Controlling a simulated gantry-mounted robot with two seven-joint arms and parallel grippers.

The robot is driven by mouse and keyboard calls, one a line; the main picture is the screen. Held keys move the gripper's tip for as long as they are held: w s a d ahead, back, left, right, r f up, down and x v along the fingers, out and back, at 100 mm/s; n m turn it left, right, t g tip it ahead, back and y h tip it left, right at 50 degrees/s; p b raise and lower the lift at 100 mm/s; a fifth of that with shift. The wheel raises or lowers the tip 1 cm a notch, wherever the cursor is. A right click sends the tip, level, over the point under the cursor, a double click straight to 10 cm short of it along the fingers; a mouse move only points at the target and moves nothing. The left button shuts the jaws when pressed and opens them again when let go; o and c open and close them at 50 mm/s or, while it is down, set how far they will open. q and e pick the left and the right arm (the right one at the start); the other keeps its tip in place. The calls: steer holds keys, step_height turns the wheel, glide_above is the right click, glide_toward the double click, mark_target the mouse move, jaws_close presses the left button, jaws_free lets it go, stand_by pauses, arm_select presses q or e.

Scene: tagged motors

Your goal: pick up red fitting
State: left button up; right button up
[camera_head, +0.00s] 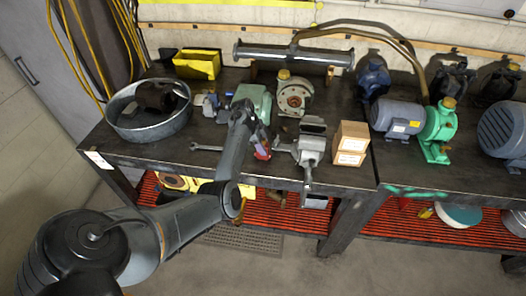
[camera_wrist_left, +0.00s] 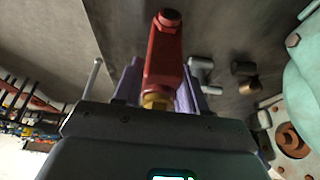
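The red fitting (camera_wrist_left: 163,58) stands out large in the left wrist view, with a dark cap at its far end and a brass end near my gripper body. My left gripper (camera_wrist_left: 160,88) has a purple-grey finger close against each side of it, with no gap visible, and looks shut on it. In the head view the red fitting (camera_head: 262,152) is a small red patch at my left gripper (camera_head: 261,139), over the workbench, partly hidden by my arm. I cannot tell whether it touches the bench. My right gripper is out of view.
The dark workbench (camera_head: 225,165) carries a green valve body (camera_head: 252,98) behind my gripper, a grey vise (camera_head: 311,150) and cardboard boxes (camera_head: 350,143) to the right. A wrench (camera_head: 208,148) and a large metal ring (camera_head: 150,128) lie left. Motors and pumps crowd the right side.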

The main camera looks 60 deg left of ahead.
arm_select(q)
steer(key=c, duration=0.3)
steer(key=shift+r, duration=0.1)
